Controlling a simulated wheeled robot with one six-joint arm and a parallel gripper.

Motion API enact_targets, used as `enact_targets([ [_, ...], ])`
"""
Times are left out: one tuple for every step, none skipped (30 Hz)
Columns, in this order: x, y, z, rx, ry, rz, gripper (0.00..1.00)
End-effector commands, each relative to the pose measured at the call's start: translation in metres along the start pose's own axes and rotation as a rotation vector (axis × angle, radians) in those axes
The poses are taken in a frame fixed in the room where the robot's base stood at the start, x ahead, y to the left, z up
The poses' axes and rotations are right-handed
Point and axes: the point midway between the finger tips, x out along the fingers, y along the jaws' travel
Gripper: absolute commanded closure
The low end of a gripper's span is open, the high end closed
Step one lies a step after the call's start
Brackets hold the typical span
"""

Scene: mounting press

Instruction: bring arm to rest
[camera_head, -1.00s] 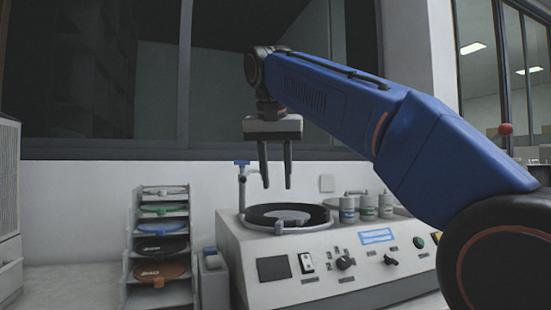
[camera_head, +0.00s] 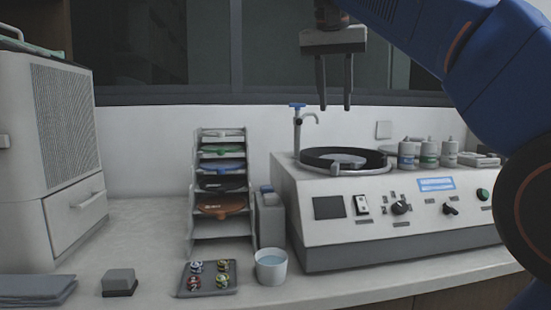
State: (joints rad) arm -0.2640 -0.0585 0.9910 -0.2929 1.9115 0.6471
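My gripper (camera_head: 336,106) hangs from the blue arm at the top of the view, fingers pointing down. Its two fingers are apart with nothing between them. It appears above the grey machine (camera_head: 325,235), over the round black platen (camera_head: 335,157) in the picture. The fingertips are clear of the machine. The blue arm reaches in from the upper right.
A rack (camera_head: 196,222) of coloured discs stands left of the machine. In front are a small tray (camera_head: 184,290) with several small round pieces and a cup (camera_head: 271,268). A faucet (camera_head: 298,128) and bottles (camera_head: 429,155) stand by the platen. A large cabinet (camera_head: 68,150) is at left.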

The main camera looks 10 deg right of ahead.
Motion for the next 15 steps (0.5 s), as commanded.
enact_targets([
  [0.002,0.002,0.002,-0.005,0.0,0.0,0.67],
  [0.004,0.003,0.003,-0.009,-0.001,-0.001,0.67],
  [0.007,0.006,0.005,-0.018,-0.001,-0.003,0.67],
  [0.01,0.008,0.007,-0.026,0.0,-0.005,0.67],
  [0.015,0.01,0.01,-0.037,-0.001,-0.006,0.67],
  [0.021,0.013,0.014,-0.051,-0.001,-0.01,0.67],
  [0.027,0.016,0.018,-0.065,-0.003,-0.013,0.67],
  [0.033,0.019,0.021,-0.079,-0.002,-0.017,0.67],
  [0.042,0.023,0.027,-0.097,-0.002,-0.021,0.67],
  [0.048,0.026,0.032,-0.111,-0.003,-0.025,0.67],
  [0.056,0.029,0.037,-0.125,-0.003,-0.03,0.67],
  [0.066,0.034,0.045,-0.145,-0.004,-0.036,0.67],
  [0.074,0.037,0.051,-0.16,-0.005,-0.04,0.67],
  [0.082,0.041,0.057,-0.175,-0.005,-0.045,0.67],
  [0.094,0.046,0.066,-0.194,-0.006,-0.052,0.67],
])
